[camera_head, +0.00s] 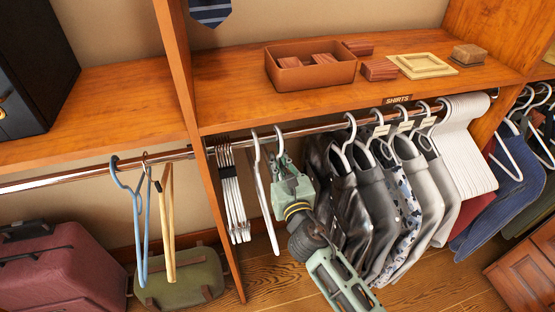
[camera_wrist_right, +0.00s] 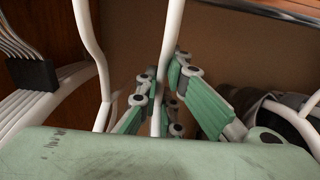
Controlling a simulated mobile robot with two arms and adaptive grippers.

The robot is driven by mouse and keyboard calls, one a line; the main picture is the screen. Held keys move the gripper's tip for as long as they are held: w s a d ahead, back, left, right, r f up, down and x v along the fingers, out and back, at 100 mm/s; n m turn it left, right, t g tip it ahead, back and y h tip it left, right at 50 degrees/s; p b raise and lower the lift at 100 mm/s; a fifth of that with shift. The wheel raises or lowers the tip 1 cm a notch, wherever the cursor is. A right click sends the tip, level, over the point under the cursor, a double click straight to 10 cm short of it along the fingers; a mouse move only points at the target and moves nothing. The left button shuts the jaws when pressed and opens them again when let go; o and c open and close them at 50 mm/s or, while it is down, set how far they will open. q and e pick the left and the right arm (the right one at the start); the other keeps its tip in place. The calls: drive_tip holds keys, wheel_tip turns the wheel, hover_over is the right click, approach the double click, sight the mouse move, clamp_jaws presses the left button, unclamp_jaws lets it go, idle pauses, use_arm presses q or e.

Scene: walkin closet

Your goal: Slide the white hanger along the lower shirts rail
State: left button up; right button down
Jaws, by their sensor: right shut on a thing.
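The lower shirts rail (camera_head: 310,127) runs under the shelf marked SHIRTS (camera_head: 397,100). My right gripper (camera_head: 285,163) is just below this rail, left of the shirts. It is shut on a white hanger (camera_head: 279,143), whose hook goes up to the rail. In the right wrist view the hanger's thin stem (camera_wrist_right: 167,60) stands between the green fingers (camera_wrist_right: 160,95). The hanger's lower part is mostly hidden by my gripper in the head view. Another white hanger (camera_head: 264,190) hangs close on the left. My left gripper is not in view.
Several white hangers (camera_head: 231,195) hang bunched at the rail's left end, by a wooden divider (camera_head: 214,180). A dark leather jacket (camera_head: 340,200) and several shirts (camera_head: 412,190) hang right of my gripper. More white hangers (camera_head: 466,145) are packed at the right. Little free rail separates gripper and jacket.

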drive_tip(key=c, duration=1.8)
unclamp_jaws()
drive_tip(key=shift+c, duration=0.2)
drive_tip(key=v, duration=1.2)
